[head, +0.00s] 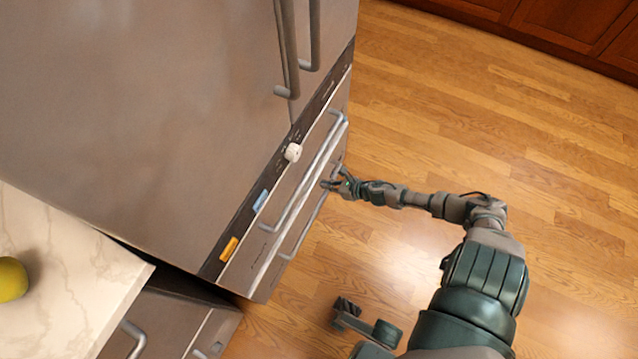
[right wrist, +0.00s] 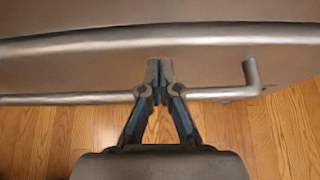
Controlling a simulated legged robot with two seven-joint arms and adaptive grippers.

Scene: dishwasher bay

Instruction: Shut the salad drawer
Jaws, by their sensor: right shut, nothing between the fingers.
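The upper bar handle (head: 304,180) and lower bar handle (head: 305,228) run along the fronts in the head view. My right gripper (head: 329,184) is at the drawer fronts, close to the lower handle, shut and empty. In the right wrist view, the shut fingertips (right wrist: 159,72) overlap the lower bar (right wrist: 70,99), below the upper bar (right wrist: 80,47); contact is unclear.
A marble counter (head: 70,270) with a yellow-green fruit (head: 10,279) is at left. The wood floor (head: 440,110) at right is clear.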

